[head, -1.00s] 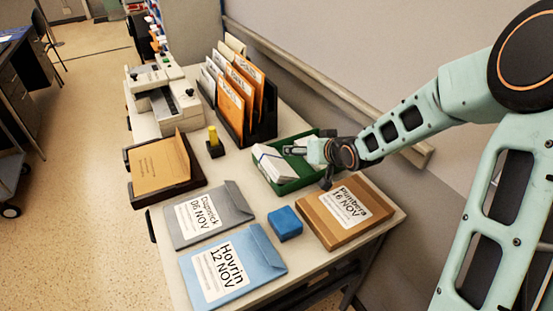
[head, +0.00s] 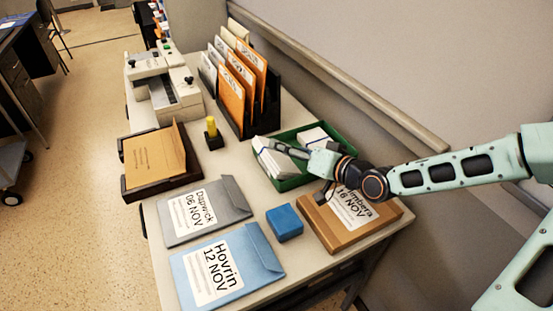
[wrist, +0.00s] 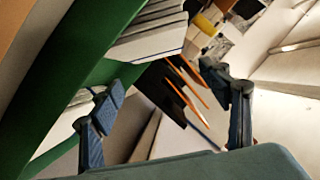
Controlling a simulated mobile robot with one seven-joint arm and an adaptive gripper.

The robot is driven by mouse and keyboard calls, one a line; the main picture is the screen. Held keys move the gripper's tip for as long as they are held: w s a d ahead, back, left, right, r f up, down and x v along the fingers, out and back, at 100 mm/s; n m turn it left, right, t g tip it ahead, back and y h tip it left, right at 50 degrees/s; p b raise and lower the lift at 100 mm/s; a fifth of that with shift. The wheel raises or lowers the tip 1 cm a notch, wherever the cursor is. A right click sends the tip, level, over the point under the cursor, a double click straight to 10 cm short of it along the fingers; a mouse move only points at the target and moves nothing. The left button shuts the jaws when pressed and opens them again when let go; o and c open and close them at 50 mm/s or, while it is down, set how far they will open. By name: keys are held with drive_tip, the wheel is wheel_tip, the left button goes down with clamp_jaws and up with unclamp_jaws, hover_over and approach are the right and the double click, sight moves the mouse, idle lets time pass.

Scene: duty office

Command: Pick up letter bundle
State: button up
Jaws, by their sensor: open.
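A white letter bundle (head: 272,161) lies in the left part of a green tray (head: 283,186) on the desk. A second white stack (head: 314,137) lies in the tray's right part. My gripper (head: 286,149) is open and reaches in from the right, low over the tray, with its fingers around the area between the two stacks. In the wrist view, my open fingers (wrist: 172,102) show with a white letter stack (wrist: 150,38) beyond them and the green tray wall (wrist: 50,75) on the left. I cannot tell whether a finger touches a bundle.
A brown parcel (head: 322,232) sits in front of the tray, under my wrist. A blue block (head: 284,222), grey envelope (head: 180,217) and blue envelope (head: 245,270) lie nearer. A file rack (head: 273,105) with orange folders stands behind. A yellow-topped stamp (head: 211,130) stands left.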

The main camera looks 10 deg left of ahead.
sight(283, 155)
drive_tip(key=x, duration=0.3)
drive_tip(key=shift+a+f+b, duration=0.1)
drive_tip(key=shift+f+b, duration=0.05)
drive_tip(key=shift+b, duration=0.15)
drive_tip(key=shift+f+b+x, duration=0.2)
drive_tip(key=shift+b+x, duration=0.55)
drive_tip(key=shift+x, duration=1.85)
drive_tip(key=shift+c, duration=0.2)
drive_tip(key=c, duration=1)
wheel_tip(283, 155, up, 10)
drive_tip(key=p, duration=0.3)
drive_tip(key=shift+c, duration=0.2)
